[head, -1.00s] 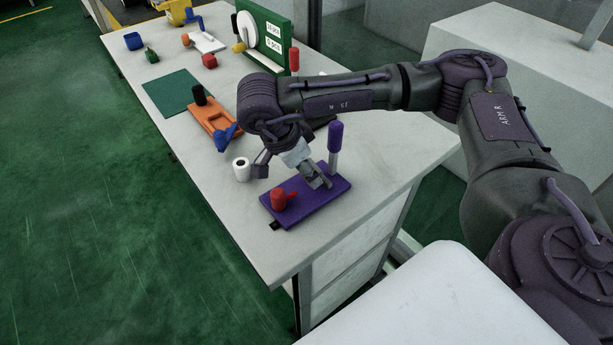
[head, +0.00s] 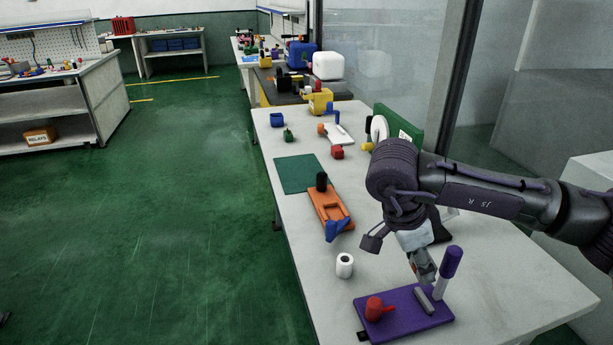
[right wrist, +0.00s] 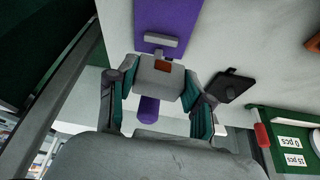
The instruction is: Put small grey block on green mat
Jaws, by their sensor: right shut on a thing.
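My right gripper (head: 410,250) hangs just above the purple fixture plate (head: 398,318) at the near end of the bench. In the right wrist view it is shut on the small grey block (right wrist: 153,76), which sits between the two teal-padded fingers and has an orange-red patch near it. The fingers partly hide the block in the head view. The green mat (head: 296,174) lies flat and bare at the bench's left edge, farther back. My left gripper is out of view.
The plate bears a red piece (head: 375,308), a grey bar (head: 424,300) and an upright purple handle (head: 452,262). A white roll (head: 344,266) and an orange fixture (head: 330,208) with a black knob and blue part stand between gripper and mat.

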